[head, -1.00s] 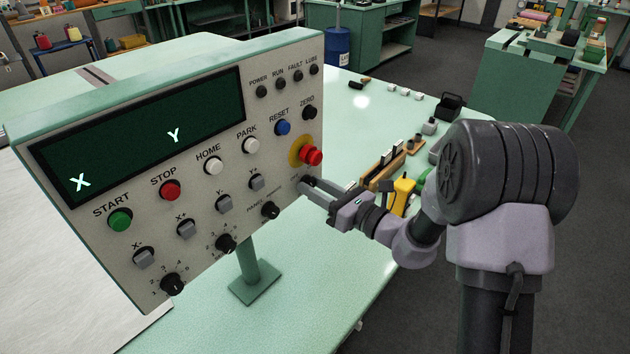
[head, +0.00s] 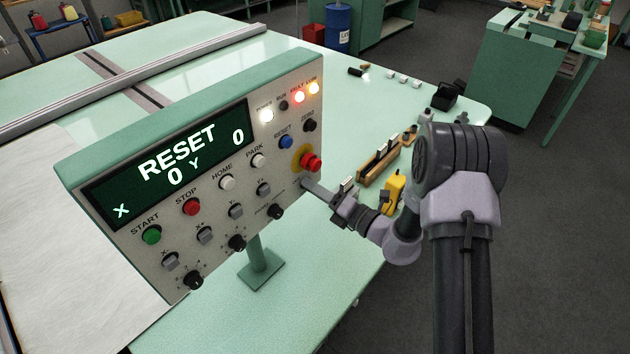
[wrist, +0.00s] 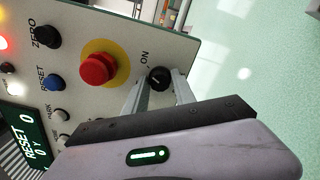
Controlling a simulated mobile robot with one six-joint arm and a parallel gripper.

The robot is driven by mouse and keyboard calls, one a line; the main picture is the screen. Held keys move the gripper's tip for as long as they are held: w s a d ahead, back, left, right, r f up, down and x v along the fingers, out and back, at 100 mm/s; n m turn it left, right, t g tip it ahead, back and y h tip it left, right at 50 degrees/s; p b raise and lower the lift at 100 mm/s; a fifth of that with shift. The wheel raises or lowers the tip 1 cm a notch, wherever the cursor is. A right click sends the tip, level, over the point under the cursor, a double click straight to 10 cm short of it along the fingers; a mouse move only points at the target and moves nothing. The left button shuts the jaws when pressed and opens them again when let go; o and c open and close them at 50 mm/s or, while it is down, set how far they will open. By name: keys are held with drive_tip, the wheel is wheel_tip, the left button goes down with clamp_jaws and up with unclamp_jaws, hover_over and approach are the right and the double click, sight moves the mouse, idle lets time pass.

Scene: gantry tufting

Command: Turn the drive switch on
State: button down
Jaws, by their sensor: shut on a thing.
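The drive switch is a black rotary knob (wrist: 158,78) on the panel's lower right, below the red emergency button (wrist: 98,68). The word ON is printed beside it in the wrist view. My gripper (wrist: 163,86) is shut on the knob, one finger on each side. In the head view my gripper (head: 308,184) reaches the panel's lower right corner and hides the knob. The control panel (head: 219,195) shows RESET and zeros for X and Y on its lit display (head: 167,170). Its power, fault and lube lamps glow; the run lamp is dark.
The blue reset button (head: 285,142) and several other buttons and knobs share the panel, which stands on a post (head: 257,258) on the green table. A yellow tool (head: 393,192) and a wooden rack (head: 375,172) lie near my arm.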

drive_tip(key=shift+m+p, duration=0.6)
drive_tip(key=shift+m, duration=0.2)
drive_tip(key=c, duration=1)
unclamp_jaws()
drive_tip(key=shift+c, duration=0.2)
drive_tip(key=p+v, duration=0.1)
drive_tip(key=v, duration=1.6)
drive_tip(key=shift+s+d, duration=0.2)
